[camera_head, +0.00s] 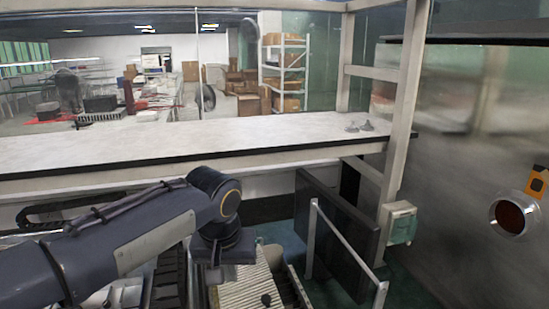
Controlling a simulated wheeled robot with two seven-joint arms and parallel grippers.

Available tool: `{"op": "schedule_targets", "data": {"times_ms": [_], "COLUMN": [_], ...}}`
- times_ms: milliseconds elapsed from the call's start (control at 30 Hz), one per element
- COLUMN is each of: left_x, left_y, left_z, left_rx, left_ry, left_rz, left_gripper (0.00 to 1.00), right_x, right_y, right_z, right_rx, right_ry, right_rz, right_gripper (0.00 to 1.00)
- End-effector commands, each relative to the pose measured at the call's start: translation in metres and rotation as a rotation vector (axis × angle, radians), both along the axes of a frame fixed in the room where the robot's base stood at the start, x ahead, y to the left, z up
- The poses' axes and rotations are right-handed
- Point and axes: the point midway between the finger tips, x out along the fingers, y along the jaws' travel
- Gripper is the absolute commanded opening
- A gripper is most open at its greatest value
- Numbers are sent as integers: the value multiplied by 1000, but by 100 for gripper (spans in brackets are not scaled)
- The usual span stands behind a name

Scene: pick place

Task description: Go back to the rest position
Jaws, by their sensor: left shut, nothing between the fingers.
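My left arm comes in from the left and bends down at a dark joint in the lower middle of the head view. My left gripper (222,262) hangs below it, pointing down, in front of the white counter. It is shut and empty; its fingertips are hard to make out against the clutter beneath. My right gripper is not in view.
A long white counter (250,132) with a dark edge crosses the view, mostly bare, with small grey items (360,126) at its right end. A dark panel (338,235), a metal rail (345,245) and a frame post (403,120) stand to the right of the gripper.

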Motion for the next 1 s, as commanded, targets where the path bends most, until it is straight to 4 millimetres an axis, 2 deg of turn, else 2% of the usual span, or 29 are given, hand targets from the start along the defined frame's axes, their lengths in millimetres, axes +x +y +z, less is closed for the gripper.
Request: {"op": "schedule_targets", "data": {"times_ms": [33, 100, 200, 333, 400, 500, 600, 700, 1000], "left_x": [-19, -45, -88, -144, -171, -199, -216, -224, -226], "left_y": [31, 61, 95, 120, 126, 127, 125, 123, 122], "left_z": [0, -6, -17, -40, -54, -73, -87, -95, -97], "left_rx": [-46, -107, -187, -272, -306, -336, -352, -359, -360], "left_ry": [0, -5, -31, -88, -123, -171, -205, -223, -227], "left_rz": [12, 17, 32, 63, 82, 108, 125, 134, 136], "left_gripper": [0, 0, 0, 0, 0, 0, 0, 0, 0], "right_x": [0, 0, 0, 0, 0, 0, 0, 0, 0], "right_y": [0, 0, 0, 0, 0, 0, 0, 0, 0], "right_z": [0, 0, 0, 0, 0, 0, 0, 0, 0], "right_rx": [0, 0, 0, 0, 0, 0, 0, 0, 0], "right_ry": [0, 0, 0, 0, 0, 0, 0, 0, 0], "right_rz": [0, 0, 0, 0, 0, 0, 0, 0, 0], "right_gripper": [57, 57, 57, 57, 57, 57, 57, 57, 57]}}
